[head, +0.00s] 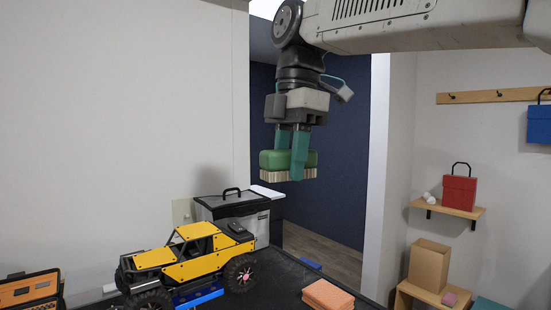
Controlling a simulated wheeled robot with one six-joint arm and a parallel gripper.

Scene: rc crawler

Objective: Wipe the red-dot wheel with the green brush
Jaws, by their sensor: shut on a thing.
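My gripper (292,160) points downward, high above the table. Its teal fingers are shut on the green brush (270,158), whose pale bristles face down. The brush is in the air, apart from the car. The yellow and black crawler car (190,252) stands on the dark table, below and left of the gripper. Its right-hand wheel (240,274) shows a small red or pink spot at the hub and seems to be the red-dot wheel. The front-left wheel (150,301) is partly cut off by the picture's lower edge. The far-side wheels are mostly hidden.
A lidded bin (232,208) with a black handle stands behind the car. An orange sponge-like block (328,295) lies right of the car on the table (280,285). An orange and black case (30,290) is at far left. Shelves stand at right.

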